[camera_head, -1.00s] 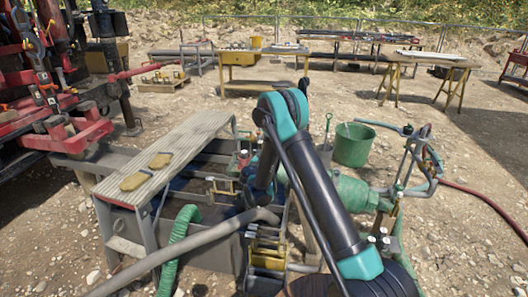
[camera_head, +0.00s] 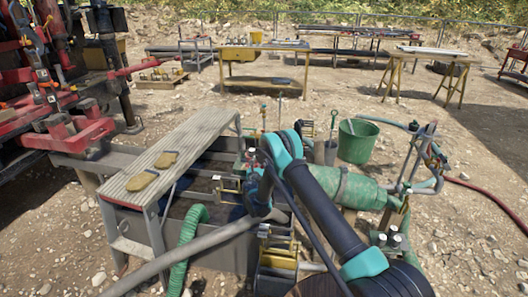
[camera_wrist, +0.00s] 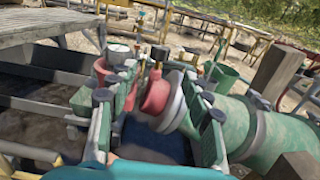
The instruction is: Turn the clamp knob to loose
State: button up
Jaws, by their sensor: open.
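My gripper (camera_wrist: 162,78) is open in the wrist view, its two green-grey fingers with black pivots spread left and right. A red rounded fitting (camera_wrist: 156,94) shows between the fingers, with a thin brass-coloured stem above it. I see no grip on it, and cannot tell whether either finger touches it. A second red part (camera_wrist: 101,68) is behind the left finger. I cannot tell which part is the clamp knob. In the head view my gripper (camera_head: 248,172) points down over the tank's right end, and its tips are small and partly hidden.
The green pump body (camera_head: 345,187) lies right of my gripper, with a green bucket (camera_head: 357,142) behind it. A plank walkway (camera_head: 165,153) with gloves runs along the mud tank's left. A grey hose (camera_head: 190,250) crosses in front. Work tables (camera_head: 265,68) stand far back.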

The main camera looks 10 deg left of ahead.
jog(key=w, duration=1)
jog(key=shift+w+d, duration=0.2)
jog(key=shift+w, duration=0.2)
grip_shut()
